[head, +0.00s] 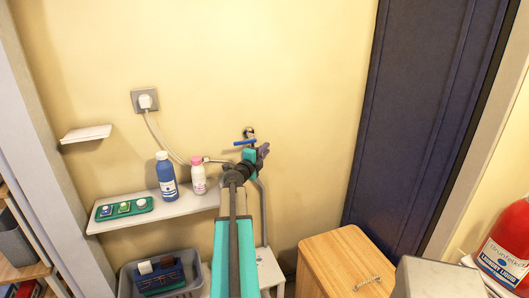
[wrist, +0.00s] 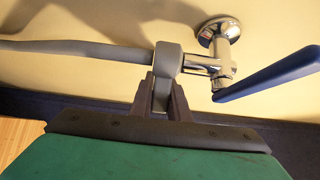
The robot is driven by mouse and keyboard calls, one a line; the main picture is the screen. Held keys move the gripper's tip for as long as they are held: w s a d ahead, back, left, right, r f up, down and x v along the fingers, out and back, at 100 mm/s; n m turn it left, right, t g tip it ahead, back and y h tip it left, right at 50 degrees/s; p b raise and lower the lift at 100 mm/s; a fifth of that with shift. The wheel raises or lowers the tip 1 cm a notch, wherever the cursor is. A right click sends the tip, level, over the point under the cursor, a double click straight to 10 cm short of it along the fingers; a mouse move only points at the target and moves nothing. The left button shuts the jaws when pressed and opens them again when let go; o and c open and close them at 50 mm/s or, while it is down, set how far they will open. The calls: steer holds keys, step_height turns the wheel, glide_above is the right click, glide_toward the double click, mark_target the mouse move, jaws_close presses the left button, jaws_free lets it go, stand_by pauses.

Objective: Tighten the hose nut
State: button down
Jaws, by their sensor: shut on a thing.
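The grey hose nut (wrist: 168,57) sits on the end of a chrome valve (wrist: 208,64) in the wrist view. A grey hose (wrist: 75,50) runs left from the nut. My gripper (wrist: 162,80) is shut on the nut from below, one dark finger on each side. The valve's blue lever (wrist: 268,75) slants up to the right, clear of the fingers. In the head view, my gripper (head: 262,153) is at the wall just below the blue lever (head: 244,142). There my gripper hides the nut.
A shelf (head: 150,213) left of my arm holds a blue bottle (head: 166,176), a pink-capped bottle (head: 198,176) and a green tray (head: 124,208). A grey basket (head: 190,285) stands below. A wooden cabinet (head: 345,262) stands to the right, before a dark blue door (head: 415,110).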

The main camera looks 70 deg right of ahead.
steer(key=shift+t, duration=0.3)
steer(key=c, duration=1.7)
jaws_free()
steer(key=shift+d, duration=0.1)
steer(key=shift+w+a+b, duration=0.2)
steer(key=shift+a+b, duration=0.35)
steer(key=shift+a, duration=1.75)
steer(key=shift+w+a+b, duration=0.2)
steer(key=shift+a+b, duration=0.35)
steer(key=shift+a, duration=1.8)
steer(key=shift+w+a+b, duration=0.2)
steer(key=shift+a+b, duration=0.35)
steer(key=shift+a, duration=1.75)
steer(key=shift+r, duration=0.1)
